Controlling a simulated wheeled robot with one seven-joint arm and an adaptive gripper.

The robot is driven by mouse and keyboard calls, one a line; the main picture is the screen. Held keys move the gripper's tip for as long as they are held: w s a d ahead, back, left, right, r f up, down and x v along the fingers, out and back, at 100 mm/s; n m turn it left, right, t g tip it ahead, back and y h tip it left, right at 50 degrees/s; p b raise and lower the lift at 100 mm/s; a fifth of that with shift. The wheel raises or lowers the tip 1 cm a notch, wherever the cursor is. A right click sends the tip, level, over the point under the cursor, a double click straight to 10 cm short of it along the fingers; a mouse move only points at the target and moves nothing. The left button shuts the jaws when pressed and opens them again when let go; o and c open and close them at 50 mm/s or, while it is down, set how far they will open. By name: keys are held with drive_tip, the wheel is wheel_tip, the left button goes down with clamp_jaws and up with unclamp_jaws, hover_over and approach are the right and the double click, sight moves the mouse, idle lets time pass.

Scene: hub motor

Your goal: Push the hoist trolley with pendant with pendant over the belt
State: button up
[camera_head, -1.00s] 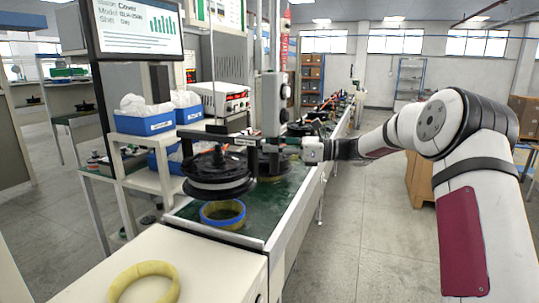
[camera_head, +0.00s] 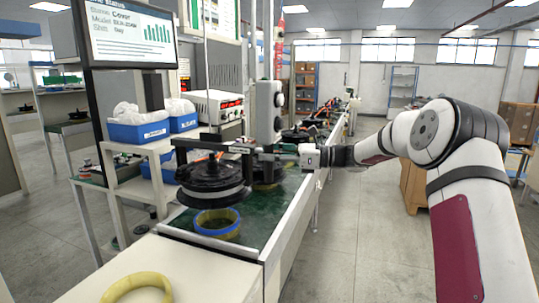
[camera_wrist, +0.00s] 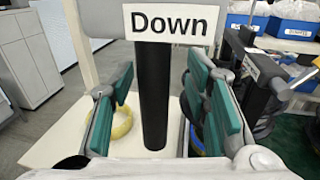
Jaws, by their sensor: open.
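The hoist trolley's grey pendant box (camera_head: 265,112) with dark buttons stands over the belt, joined to a dark horizontal arm (camera_head: 205,145). A black hub motor (camera_head: 213,172) hangs at the arm's left end, above a blue-and-yellow ring (camera_head: 217,222) on the green belt (camera_head: 268,225). In the wrist view a black upright post (camera_wrist: 153,95) under a "Down" label (camera_wrist: 172,22) stands between the green-padded fingers of my gripper (camera_wrist: 163,105). My gripper is open, with gaps to the post on both sides. In the head view the fingers are largely hidden behind the wrist.
A yellow ring (camera_head: 140,281) lies on the white table (camera_head: 100,280) in front. Blue bins (camera_head: 140,132) and a monitor (camera_head: 128,35) stand left of the belt. Cardboard boxes (camera_head: 415,187) stand behind my arm at right.

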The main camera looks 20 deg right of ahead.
drive_tip(key=v, duration=1.1)
drive_tip(key=shift+d, duration=0.3)
drive_tip(key=shift+s, duration=0.1)
drive_tip(key=s+a+n+g+h, duration=0.5)
drive_tip(key=s+a+n+h, duration=0.3)
drive_tip(key=s+a, duration=0.75)
drive_tip(key=s+d+f+n+t+h, duration=0.1)
drive_tip(key=s+f+n+h, duration=0.2)
drive_tip(key=s+n, duration=0.4)
drive_tip(key=s+d+f+n+t+h, duration=0.1)
drive_tip(key=s+n+h, duration=0.4)
drive_tip(key=s, duration=1.4)
wheel_tip(320, 180, down, 3)
drive_tip(key=d+n, duration=0.1)
drive_tip(key=n, duration=0.2)
drive_tip(key=shift+d+r, duration=0.2)
drive_tip(key=shift+r, duration=0.05)
